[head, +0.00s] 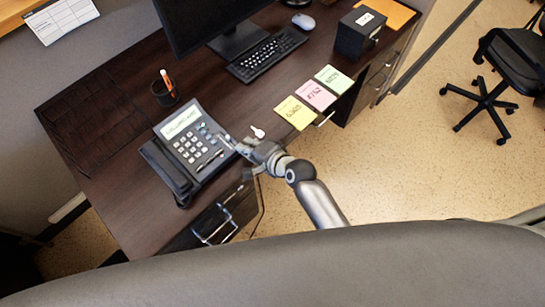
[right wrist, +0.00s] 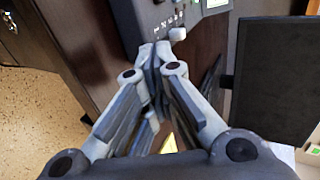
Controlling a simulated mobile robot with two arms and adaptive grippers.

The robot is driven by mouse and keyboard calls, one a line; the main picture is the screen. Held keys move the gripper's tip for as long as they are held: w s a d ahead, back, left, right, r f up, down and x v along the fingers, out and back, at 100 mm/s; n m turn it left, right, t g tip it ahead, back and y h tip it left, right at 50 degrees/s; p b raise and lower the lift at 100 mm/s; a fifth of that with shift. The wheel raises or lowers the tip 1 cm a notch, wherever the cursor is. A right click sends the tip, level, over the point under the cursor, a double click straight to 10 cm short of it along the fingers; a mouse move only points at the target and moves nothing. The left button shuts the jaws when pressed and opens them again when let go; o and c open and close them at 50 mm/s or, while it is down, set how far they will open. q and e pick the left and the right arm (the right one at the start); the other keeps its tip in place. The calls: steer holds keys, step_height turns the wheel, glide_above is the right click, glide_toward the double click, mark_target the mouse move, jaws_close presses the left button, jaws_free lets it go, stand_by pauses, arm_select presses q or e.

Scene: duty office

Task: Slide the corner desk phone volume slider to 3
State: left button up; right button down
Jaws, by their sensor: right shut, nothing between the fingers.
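The corner desk phone (head: 184,139) lies on the dark desk, with a lit screen, a keypad and a handset along its left side. In the right wrist view, part of its dark housing (right wrist: 138,15) shows at the top. A pale knob (right wrist: 177,33), which looks like the volume slider, stands beside a row of small white marks; I cannot read its setting. My right gripper (head: 229,141) is at the phone's right edge. Its closed, empty fingertips (right wrist: 155,47) are close to the knob, just left of it in the wrist view; contact is unclear. My left gripper is out of view.
A pen cup (head: 164,91) stands behind the phone. Yellow, pink (head: 316,95) and green notes lie to the right along the desk's front edge. A keyboard (head: 266,54), monitor and black box (head: 359,33) are farther back. Bare desk (head: 130,190) shows left of the phone.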

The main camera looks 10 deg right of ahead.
steer(key=v, duration=0.3)
steer(key=shift+s+d+f, duration=0.1)
steer(key=shift+s+d, duration=0.1)
steer(key=shift+s, duration=0.05)
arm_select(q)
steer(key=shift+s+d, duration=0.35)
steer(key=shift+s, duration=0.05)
arm_select(e)
steer(key=v, duration=0.7)
